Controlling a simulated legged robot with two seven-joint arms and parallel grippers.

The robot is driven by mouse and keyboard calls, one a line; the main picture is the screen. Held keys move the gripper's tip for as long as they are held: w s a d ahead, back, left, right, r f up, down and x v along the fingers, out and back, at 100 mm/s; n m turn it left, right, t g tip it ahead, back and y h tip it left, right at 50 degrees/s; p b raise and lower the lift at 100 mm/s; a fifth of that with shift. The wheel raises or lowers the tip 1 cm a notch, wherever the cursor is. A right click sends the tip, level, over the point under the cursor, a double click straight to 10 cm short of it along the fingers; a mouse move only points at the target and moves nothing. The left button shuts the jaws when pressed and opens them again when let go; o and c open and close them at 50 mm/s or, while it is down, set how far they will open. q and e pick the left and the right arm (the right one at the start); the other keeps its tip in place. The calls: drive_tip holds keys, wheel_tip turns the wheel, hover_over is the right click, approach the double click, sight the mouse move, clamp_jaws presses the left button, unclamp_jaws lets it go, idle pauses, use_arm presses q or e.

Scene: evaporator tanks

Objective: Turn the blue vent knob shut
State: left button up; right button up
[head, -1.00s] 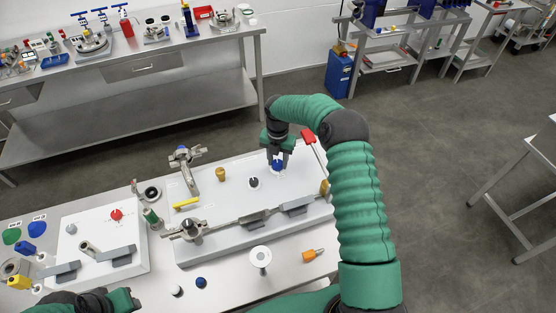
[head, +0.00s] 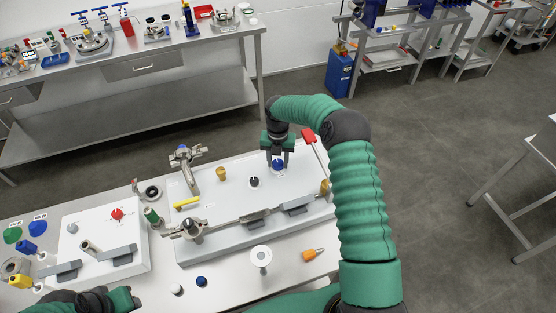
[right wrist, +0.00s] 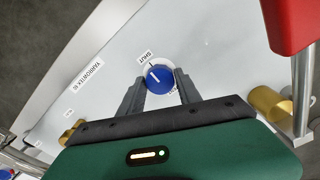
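The blue vent knob (head: 278,165) is on the pale panel of the middle bench unit. In the right wrist view the blue knob (right wrist: 158,79) has a white pointer line slanting to the upper left. A "SHUT" label (right wrist: 145,57) is just above left of it; a second label by its lower right is partly hidden. My right gripper (head: 278,161) points down over the knob. Its fingers (right wrist: 160,80) are open, one on each side of the knob, with small gaps visible. My left gripper (head: 128,300) is at the lower left edge, its fingers unclear.
A red-ended lever (head: 309,136) stands close to the right of my right gripper. A black knob (head: 254,182) and a brass knob (head: 221,174) are to the left. Clamped metal bars (head: 255,219) run along the panel's front.

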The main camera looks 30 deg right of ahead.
sight(278, 161)
drive_tip(key=o, duration=0.3)
drive_tip(key=shift+w, duration=0.1)
drive_tip(key=shift+o, duration=0.2)
wheel_tip(278, 161, up, 17)
drive_tip(key=b, duration=0.2)
drive_tip(key=shift+f+b, duration=0.15)
drive_tip(key=shift+b, duration=0.15)
drive_tip(key=shift+d, duration=0.1)
